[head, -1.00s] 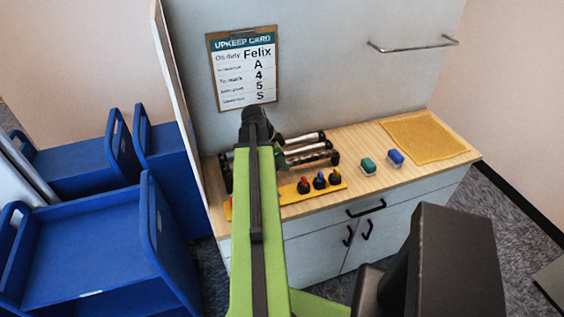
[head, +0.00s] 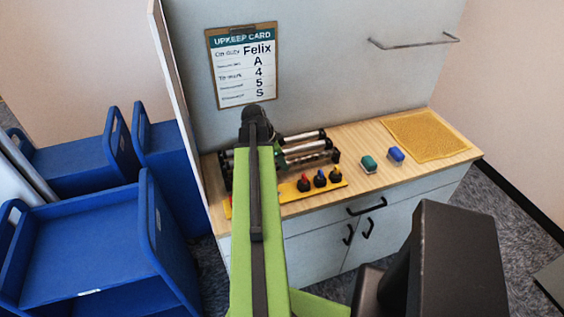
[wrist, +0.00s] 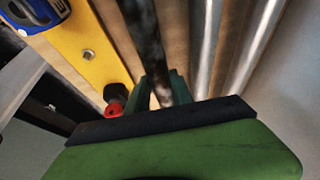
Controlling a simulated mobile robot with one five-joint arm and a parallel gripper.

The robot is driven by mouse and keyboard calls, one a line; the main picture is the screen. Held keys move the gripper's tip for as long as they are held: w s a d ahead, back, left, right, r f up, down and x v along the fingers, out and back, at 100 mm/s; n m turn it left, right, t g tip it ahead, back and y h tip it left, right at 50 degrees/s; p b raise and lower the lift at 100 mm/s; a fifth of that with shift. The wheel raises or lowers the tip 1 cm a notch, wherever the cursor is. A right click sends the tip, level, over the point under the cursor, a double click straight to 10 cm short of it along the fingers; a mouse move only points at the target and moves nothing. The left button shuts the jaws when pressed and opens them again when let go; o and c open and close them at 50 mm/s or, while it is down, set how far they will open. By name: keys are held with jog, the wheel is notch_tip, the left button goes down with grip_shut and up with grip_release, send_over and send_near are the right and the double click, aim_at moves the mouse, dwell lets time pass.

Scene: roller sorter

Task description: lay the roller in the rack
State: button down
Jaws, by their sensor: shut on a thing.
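My gripper (wrist: 165,92) is shut on a dark, mottled roller (wrist: 146,35), which runs away between the green fingers in the wrist view. In the head view my arm hides most of the gripper, which is at the rack (head: 336,156) on the left of the counter. Two shiny metal rollers (wrist: 207,45) lie side by side, to the right of the held roller in the wrist view; they also show in the head view (head: 303,147). I cannot tell whether the held roller touches the rack.
An upkeep card (head: 243,65) hangs behind.

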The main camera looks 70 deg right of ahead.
jog(key=c, duration=1)
grip_release()
jog(key=shift+c, duration=0.2)
jog(key=p+v, duration=1.6)
jog(key=v, duration=0.1)
jog(key=shift+a, duration=0.15)
